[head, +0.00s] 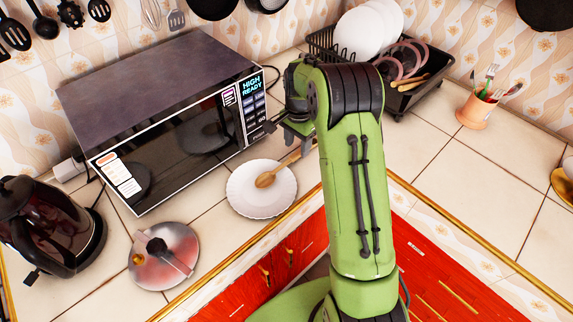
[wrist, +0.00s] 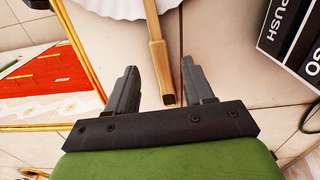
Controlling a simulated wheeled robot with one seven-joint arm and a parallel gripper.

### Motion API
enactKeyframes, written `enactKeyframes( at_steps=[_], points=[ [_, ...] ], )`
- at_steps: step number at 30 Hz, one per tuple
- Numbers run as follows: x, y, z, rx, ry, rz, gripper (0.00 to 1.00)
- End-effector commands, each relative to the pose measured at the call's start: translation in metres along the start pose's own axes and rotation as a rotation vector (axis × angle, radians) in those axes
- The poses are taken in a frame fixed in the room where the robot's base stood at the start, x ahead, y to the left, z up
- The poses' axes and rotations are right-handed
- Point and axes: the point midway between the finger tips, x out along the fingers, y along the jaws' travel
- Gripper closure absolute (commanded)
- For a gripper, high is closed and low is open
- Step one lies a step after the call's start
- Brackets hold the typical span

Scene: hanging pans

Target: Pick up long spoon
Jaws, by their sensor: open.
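The long wooden spoon (head: 266,180) lies with its bowl on a white plate (head: 240,209) and its handle reaching past the plate's edge toward my gripper (head: 291,140). In the wrist view the handle (wrist: 155,38) runs down from the plate (wrist: 118,8), and its square end lies between the two fingers of my gripper (wrist: 159,66). The fingers are apart, with a visible gap on each side of the handle. The spoon's bowl is outside the wrist view. In the head view my arm covers part of the gripper and perhaps the handle's end.
A microwave (head: 175,130) stands left of my gripper, close to it. A kettle (head: 45,225) and a round metal lid (head: 164,262) are at the lower left. A dish rack (head: 420,88) with plates and a cup of utensils (head: 478,108) stand behind. Counter tiles on the right are clear.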

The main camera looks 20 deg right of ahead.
Motion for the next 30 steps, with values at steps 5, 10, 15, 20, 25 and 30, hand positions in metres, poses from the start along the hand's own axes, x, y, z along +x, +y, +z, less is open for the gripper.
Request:
enactKeyframes(
  at_steps=[5,10,15,20,25,30],
  points=[
    [0.034,0.0,-0.002,0.0,-0.002,0.002,0.48],
    [0.035,-0.001,-0.002,0.0,0.001,0.0,0.48],
    [0.034,-0.001,-0.002,0.0,0.0,0.0,0.69],
    [0.034,-0.001,-0.002,0.0,0.0,0.0,0.94],
    [0.034,-0.001,-0.002,0.0,0.001,0.0,1.0],
    [0.028,-0.001,-0.003,0.0,0.001,-0.001,1.0]
  ],
)
